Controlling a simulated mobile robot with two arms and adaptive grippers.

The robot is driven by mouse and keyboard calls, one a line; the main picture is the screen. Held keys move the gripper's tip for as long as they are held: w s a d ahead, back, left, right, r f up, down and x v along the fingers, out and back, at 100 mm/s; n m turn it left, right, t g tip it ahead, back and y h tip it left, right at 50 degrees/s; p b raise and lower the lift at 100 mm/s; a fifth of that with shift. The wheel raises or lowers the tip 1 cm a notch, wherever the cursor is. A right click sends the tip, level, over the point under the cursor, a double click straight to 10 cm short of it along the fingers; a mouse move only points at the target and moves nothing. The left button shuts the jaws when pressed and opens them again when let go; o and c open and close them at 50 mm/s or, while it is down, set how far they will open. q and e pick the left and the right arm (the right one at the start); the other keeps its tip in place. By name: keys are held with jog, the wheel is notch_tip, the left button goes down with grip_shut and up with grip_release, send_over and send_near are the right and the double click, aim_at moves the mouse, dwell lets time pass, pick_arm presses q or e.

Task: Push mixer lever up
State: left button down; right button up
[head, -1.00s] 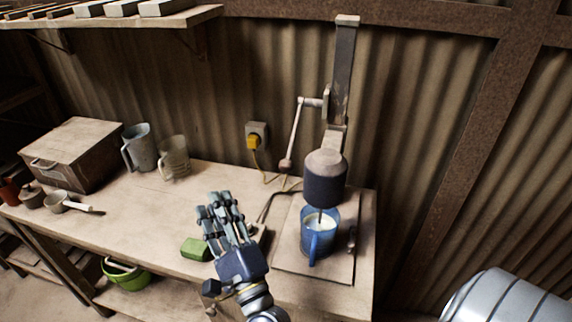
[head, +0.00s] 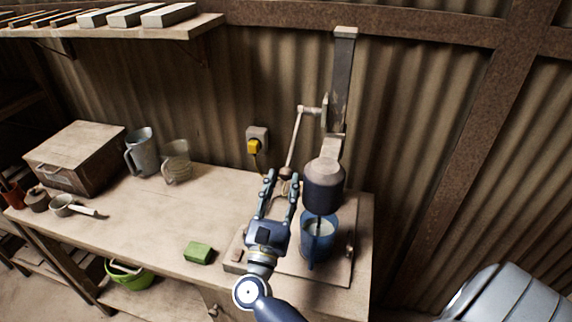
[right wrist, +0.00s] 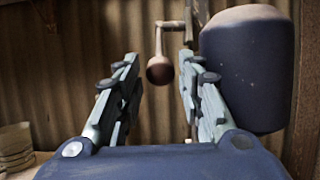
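The mixer (head: 323,185) stands at the right end of the bench, its dark motor head lowered over a blue mug (head: 316,238). Its lever (head: 294,139) hangs down on the left of the post, with a brown knob (head: 286,173) at the lower end. My right gripper (head: 283,178) is open, fingers pointing up, just below and in front of the knob. In the right wrist view the knob (right wrist: 160,70) shows between the two spread fingers, beyond their tips, and the motor head (right wrist: 245,70) is close to the right finger. My left gripper is not in view.
A green block (head: 198,252) lies on the bench, left of my right arm. A yellow plug in a wall socket (head: 256,138) is left of the lever. Jugs (head: 141,152) and a wooden box (head: 76,157) stand further left. The middle of the bench is clear.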

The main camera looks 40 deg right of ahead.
aim_at(284, 179)
jog(key=shift+p+x, duration=0.6)
jog(key=shift+x, duration=1.25)
grip_shut()
